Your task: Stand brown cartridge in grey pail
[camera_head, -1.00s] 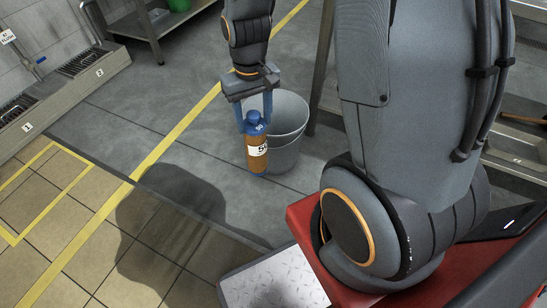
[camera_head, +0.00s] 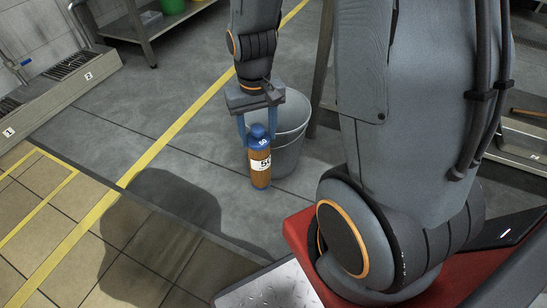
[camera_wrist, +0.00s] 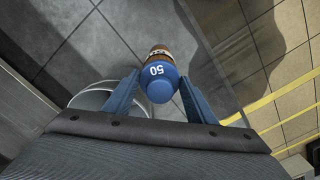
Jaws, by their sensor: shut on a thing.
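The brown cartridge (camera_head: 260,171) has a blue cap marked 50 and a white label. It hangs upright between the blue fingers of my gripper (camera_head: 258,135), which is shut on it near the cap. In the wrist view the blue cap of the cartridge (camera_wrist: 158,81) sits between the fingertips of my gripper (camera_wrist: 160,92). The grey pail (camera_head: 291,149) stands open on the floor, just behind and to the right of the cartridge in the head view. The cartridge overlaps the pail's left side there and appears outside it. In the wrist view part of the pail's rim (camera_wrist: 88,99) shows behind my left finger.
A metal table leg (camera_head: 322,75) stands right behind the pail. A low bench with green and yellow containers (camera_head: 172,6) is at the back left. Grey floor left of the pail is clear.

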